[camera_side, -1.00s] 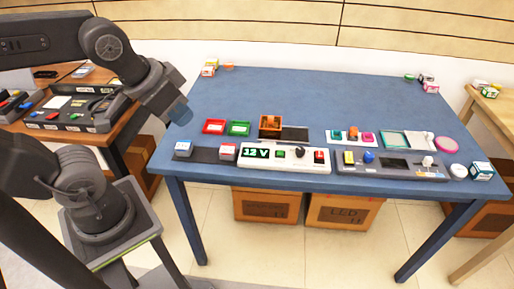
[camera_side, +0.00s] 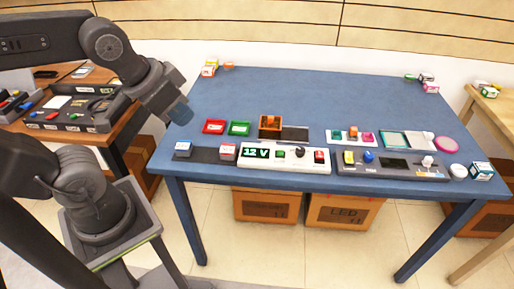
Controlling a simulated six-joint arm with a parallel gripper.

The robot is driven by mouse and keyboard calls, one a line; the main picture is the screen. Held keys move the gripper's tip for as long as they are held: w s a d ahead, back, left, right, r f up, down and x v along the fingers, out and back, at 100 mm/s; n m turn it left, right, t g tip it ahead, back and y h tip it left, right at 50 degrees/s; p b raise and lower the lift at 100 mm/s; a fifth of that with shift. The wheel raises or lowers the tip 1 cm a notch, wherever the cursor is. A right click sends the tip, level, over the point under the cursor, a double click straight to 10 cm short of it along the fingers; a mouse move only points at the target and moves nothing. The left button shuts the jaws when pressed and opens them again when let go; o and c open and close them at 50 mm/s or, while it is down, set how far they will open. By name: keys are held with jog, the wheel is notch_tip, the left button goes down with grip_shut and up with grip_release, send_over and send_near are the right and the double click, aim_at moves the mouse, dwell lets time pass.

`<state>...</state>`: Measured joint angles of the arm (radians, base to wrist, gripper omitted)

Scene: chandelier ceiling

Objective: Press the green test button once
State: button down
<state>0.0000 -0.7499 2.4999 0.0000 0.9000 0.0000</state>
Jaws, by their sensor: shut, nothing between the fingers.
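The green test button seems to be the small green square (camera_side: 281,155) on the white panel (camera_side: 262,165), right of its "12 V" display (camera_side: 256,152). A black knob (camera_side: 300,152) and a red button (camera_side: 319,156) sit further right on the same panel. Another small green-teal block (camera_side: 338,134) is on a white strip behind. My gripper (camera_side: 181,114) is shut and empty, above the left edge of the blue table, left of the panel and well apart from it. Whether the green button is pressed in is too small to tell.
A grey panel (camera_side: 400,174) with a yellow block, blue knob and dark screen stands right of the white panel.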

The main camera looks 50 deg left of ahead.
dwell(0.8)
jog(key=m+t+h, duration=0.1)
jog(key=m+t, duration=0.2)
jog(key=m, duration=0.8)
send_over(280, 153)
notch_tip(280, 153, down, 16)
jog(key=shift+d+r, duration=0.1)
jog(key=shift+f, duration=4.4)
jog(key=shift+f, duration=0.1)
